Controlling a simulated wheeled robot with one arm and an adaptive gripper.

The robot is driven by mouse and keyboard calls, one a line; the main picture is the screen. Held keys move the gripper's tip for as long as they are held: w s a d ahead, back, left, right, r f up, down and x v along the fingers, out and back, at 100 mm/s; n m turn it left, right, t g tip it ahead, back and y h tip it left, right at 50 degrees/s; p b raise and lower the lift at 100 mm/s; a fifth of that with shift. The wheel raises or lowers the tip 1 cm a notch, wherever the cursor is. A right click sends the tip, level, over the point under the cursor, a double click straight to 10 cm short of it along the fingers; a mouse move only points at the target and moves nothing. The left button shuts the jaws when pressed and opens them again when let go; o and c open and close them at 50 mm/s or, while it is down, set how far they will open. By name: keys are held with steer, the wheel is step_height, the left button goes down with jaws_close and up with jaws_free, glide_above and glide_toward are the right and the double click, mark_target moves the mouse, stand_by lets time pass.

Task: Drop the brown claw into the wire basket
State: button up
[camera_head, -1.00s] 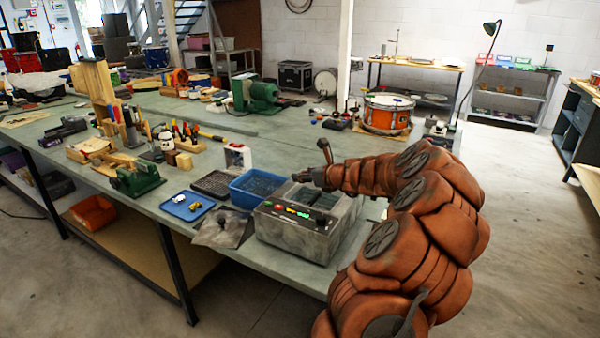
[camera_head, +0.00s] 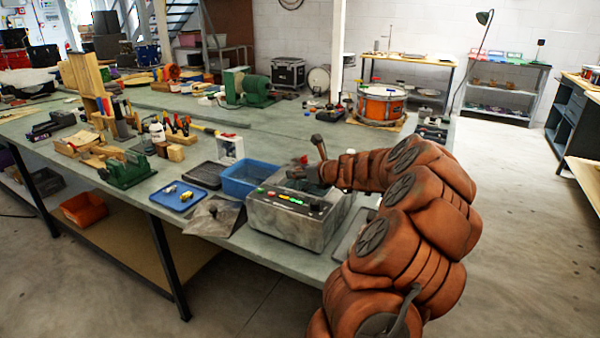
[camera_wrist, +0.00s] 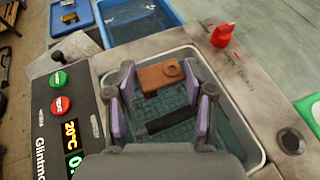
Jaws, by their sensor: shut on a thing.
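The brown claw (camera_wrist: 158,78) is a flat brown piece with a round boss, held between the purple-padded fingers of my gripper (camera_wrist: 162,82) in the wrist view. The claw is over the open tank of a grey cleaner (camera_head: 290,215). Inside the tank, below the claw, is a dark mesh that looks like the wire basket (camera_wrist: 172,112); a dark bar crosses it. The claw's height above the mesh is hard to tell. In the head view my gripper (camera_head: 308,174) is above the cleaner, and the claw cannot be made out.
The cleaner's panel (camera_wrist: 75,118) has green and red buttons and a display. A red knob (camera_wrist: 222,35) stands at the tank's far rim. A blue bin (camera_head: 248,180), a dark tray (camera_head: 207,174) and a blue tray (camera_head: 178,196) lie to the left. Floor at right is clear.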

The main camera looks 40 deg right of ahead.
steer(key=o, duration=1.2)
steer(key=v, duration=1.2)
